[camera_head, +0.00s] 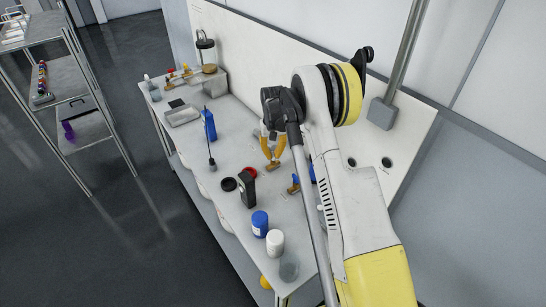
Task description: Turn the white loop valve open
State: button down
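My gripper (273,157), with orange-yellow fingers, points down over the workbench near the picture's middle. Its fingertips are at a small brass fitting (273,167) on the bench top. I cannot tell whether they touch it or close on anything. No white loop handle can be made out; it may be hidden by the fingers or too small to see. A second brass fitting with a blue handle (294,186) stands to the lower right, partly beside my arm.
On the bench are a red disc (250,172), a black box (247,190), a blue jar (260,223), a white jar (275,243), a blue bottle (209,124) and a metal tray (183,116). A pale panel (270,65) rises behind. A shelf rack (75,95) stands left.

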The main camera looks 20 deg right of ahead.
aim_at(273, 154)
jog(key=m+b, duration=0.1)
jog(key=m, duration=0.5)
jog(key=shift+f+m+b, duration=0.1)
jog(key=shift+m+b, duration=0.2)
jog(key=shift+b, duration=0.05)
jog(key=m+b, duration=0.1)
jog(key=m, duration=0.5)
jog(key=shift+m, duration=0.3)
jog(key=c, duration=1.5)
grip_release()
notch_tip(273, 154, up, 12)
